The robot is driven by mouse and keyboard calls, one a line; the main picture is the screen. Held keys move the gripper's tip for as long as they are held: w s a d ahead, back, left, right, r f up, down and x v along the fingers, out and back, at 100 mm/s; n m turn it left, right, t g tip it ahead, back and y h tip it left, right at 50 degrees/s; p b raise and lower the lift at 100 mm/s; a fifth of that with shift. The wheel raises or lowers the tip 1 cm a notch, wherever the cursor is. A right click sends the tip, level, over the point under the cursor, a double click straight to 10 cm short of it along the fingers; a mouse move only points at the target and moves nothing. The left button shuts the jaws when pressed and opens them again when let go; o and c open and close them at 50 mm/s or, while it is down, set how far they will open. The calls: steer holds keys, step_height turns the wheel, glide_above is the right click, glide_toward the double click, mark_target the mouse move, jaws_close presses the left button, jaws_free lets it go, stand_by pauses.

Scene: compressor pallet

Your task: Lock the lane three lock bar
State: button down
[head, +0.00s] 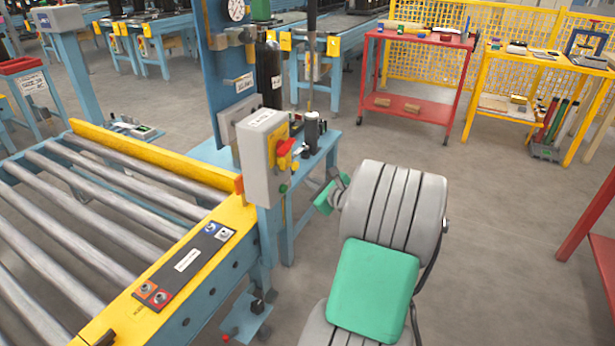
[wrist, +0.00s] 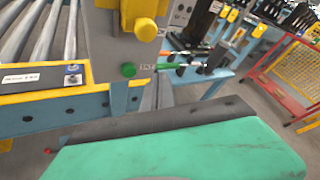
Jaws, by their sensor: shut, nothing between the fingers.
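A roller lane (head: 110,235) with grey rollers and yellow and blue rails fills the left of the head view. A yellow bar (head: 150,165) with an orange end runs along its far side. I cannot tell which part is the lane three lock bar; no lane number is readable. A grey control box (head: 265,160) with a red and yellow rotary switch (head: 285,148) stands at the lane's right corner. It also shows close up in the wrist view (wrist: 108,45). My gripper (head: 326,200) is shut and empty, just right of and below the box, apart from it.
A black panel (head: 185,262) with several buttons lies on the yellow front rail. A blue post (head: 208,70) rises behind the box, beside a small blue bench. A red cart (head: 418,85) and a yellow table (head: 540,62) stand farther back. The floor between is clear.

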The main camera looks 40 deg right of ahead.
steer(key=p+v, duration=0.1)
steer(key=v, duration=0.8)
steer(key=shift+r+p, duration=0.3)
steer(key=shift+r, duration=0.1)
steer(key=shift+a, duration=0.1)
